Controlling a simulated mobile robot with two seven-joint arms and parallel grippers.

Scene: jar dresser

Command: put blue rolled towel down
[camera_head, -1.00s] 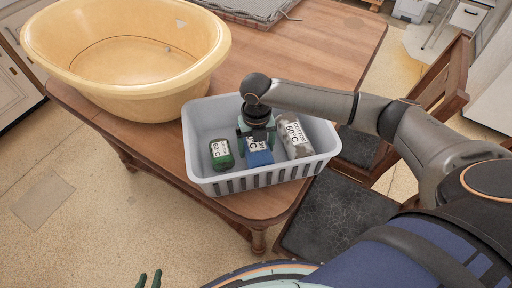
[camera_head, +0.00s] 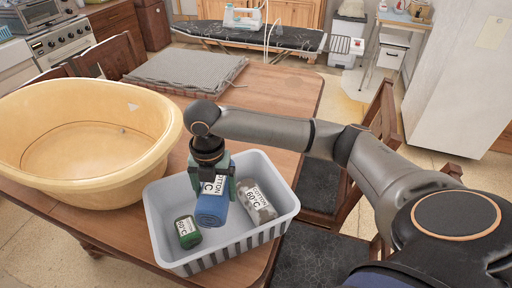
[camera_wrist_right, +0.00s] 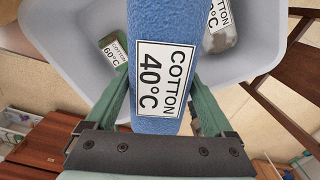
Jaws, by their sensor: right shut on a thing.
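The blue rolled towel (camera_head: 212,208) has a white label reading "COTTON 40°C", clear in the right wrist view (camera_wrist_right: 152,40). My right gripper (camera_head: 212,180) is shut on it and holds it above the grey-white basket (camera_head: 170,258), pointing down. In the right wrist view the green fingers of the right gripper (camera_wrist_right: 155,105) are on both sides of the towel. The basket holds a green rolled towel (camera_head: 187,232) on the left and a grey-white patterned rolled towel (camera_head: 257,203) on the right. The towel hides part of the basket floor. My left gripper is not in view.
A large yellow tub (camera_head: 85,140) stands left of the basket on the wooden table (camera_head: 270,95). A folded grey cloth (camera_head: 185,70) lies at the back. Chairs (camera_head: 375,150) stand at the right. The table's middle right is bare.

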